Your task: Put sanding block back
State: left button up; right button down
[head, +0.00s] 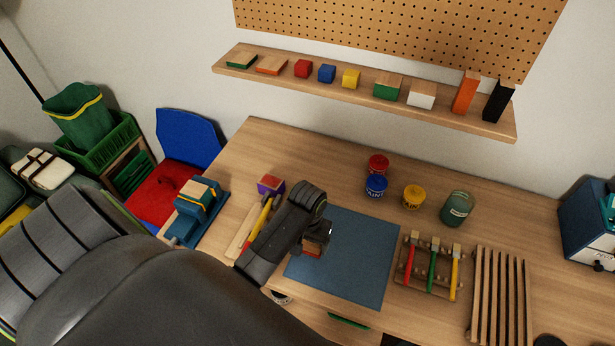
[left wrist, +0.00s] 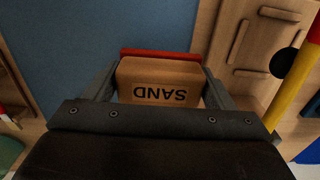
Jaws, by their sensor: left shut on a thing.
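The sanding block (left wrist: 160,82) is a tan wooden block marked "SAND" with a red layer along its far edge. My left gripper (head: 318,240) is shut on it, with one finger on each side in the left wrist view. In the head view the sanding block (head: 312,248) shows only in part beneath my gripper, over the blue mat (head: 350,270). The mat also shows in the left wrist view (left wrist: 90,40). I cannot tell whether the block touches the mat. My right gripper is not in view.
A wall shelf (head: 340,92) holds several coloured blocks. Paint cans (head: 376,186) and a glass jar (head: 457,208) stand behind the mat. A brush rack (head: 409,280) and a slatted rack (head: 500,297) lie right. A blue vise (head: 197,212) is left.

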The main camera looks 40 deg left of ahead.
aim_at(307, 248)
pick_arm(q)
jog(key=shift+f+p, duration=0.35)
jog(key=shift+f, duration=1.85)
jog(key=o, duration=0.7)
jog(key=shift+f, duration=0.1)
jog(key=shift+r, duration=0.4)
notch_tip(307, 248, up, 11)
jog(key=shift+f+b, duration=0.2)
jog(key=shift+b, duration=0.45)
jog(key=shift+s+r, duration=0.1)
jog(key=shift+r, duration=0.35)
